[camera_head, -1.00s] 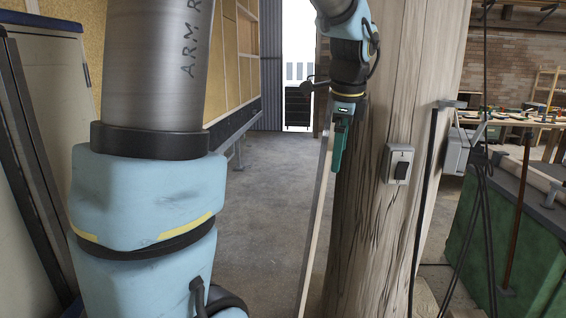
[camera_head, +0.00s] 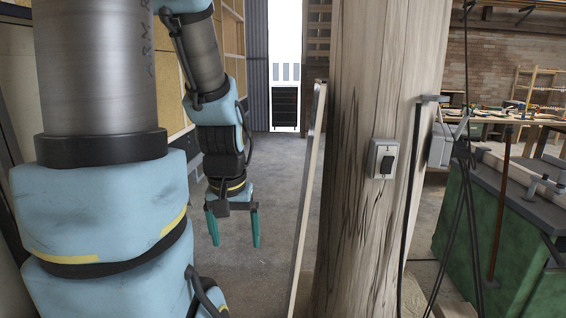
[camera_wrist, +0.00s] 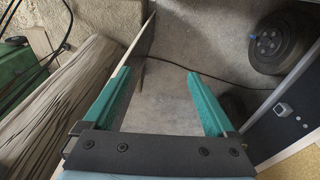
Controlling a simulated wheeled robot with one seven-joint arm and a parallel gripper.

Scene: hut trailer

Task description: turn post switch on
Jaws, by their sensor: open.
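The post switch (camera_head: 383,159) is a light grey box with a black rocker, fixed on the front face of the wooden post (camera_head: 352,215). I cannot tell its on or off state from the rocker. My gripper (camera_head: 232,238) has two green fingers and hangs pointing down to the left of the post, apart from it and from the switch. It is open and empty. In the wrist view the open fingers (camera_wrist: 158,88) point toward the floor, with the post (camera_wrist: 50,105) at the left. The switch does not show in the wrist view.
A thin upright board (camera_head: 304,200) stands between my gripper and the post. A black cable runs down the post's right side. A green workbench (camera_head: 480,235) with a vise stands at the right. A black wheel (camera_wrist: 281,42) shows in the wrist view. The floor (camera_head: 275,165) behind my gripper is clear.

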